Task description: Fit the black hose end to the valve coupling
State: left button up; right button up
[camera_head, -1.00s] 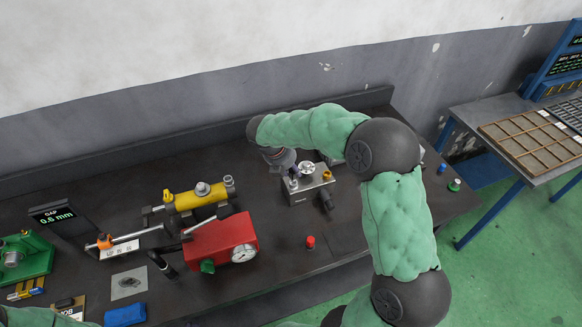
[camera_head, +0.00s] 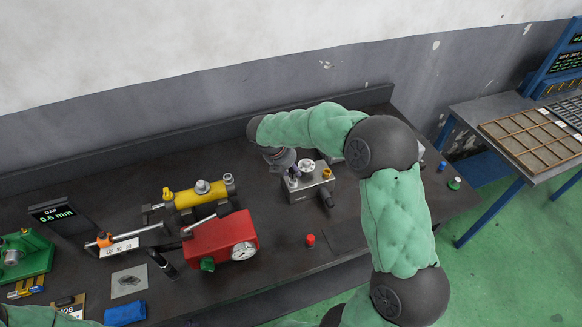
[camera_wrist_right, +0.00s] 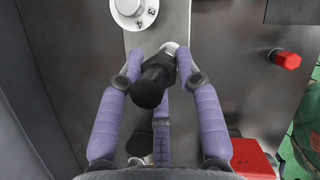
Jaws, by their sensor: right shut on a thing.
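The valve block (camera_head: 301,191) is a grey metal box with a round dial on top, on the bench in the head view. In the right wrist view its dial (camera_wrist_right: 133,8) shows at the top. My right gripper (camera_wrist_right: 157,68) has its purple fingers shut on the black hose end (camera_wrist_right: 150,92). In the head view the gripper (camera_head: 290,169) is at the block's left rear side, partly hidden by my arm. A silver round part (camera_wrist_right: 169,47) shows at the hose end's far tip; whether the two are joined, I cannot tell. My left gripper is out of view.
A red pump unit (camera_head: 208,236) with a gauge and a yellow cylinder (camera_head: 195,197) stand left of the block. A red cap (camera_head: 310,240) stands in front of it. A gap display (camera_head: 55,214) is farther left. The bench between block and back wall is mostly clear.

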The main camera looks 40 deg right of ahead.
jog(key=shift+f+b, duration=0.5)
jog(key=shift+f, duration=0.7)
dwell(0.6)
jog(key=o, duration=1.2)
jog(key=v, duration=1.2)
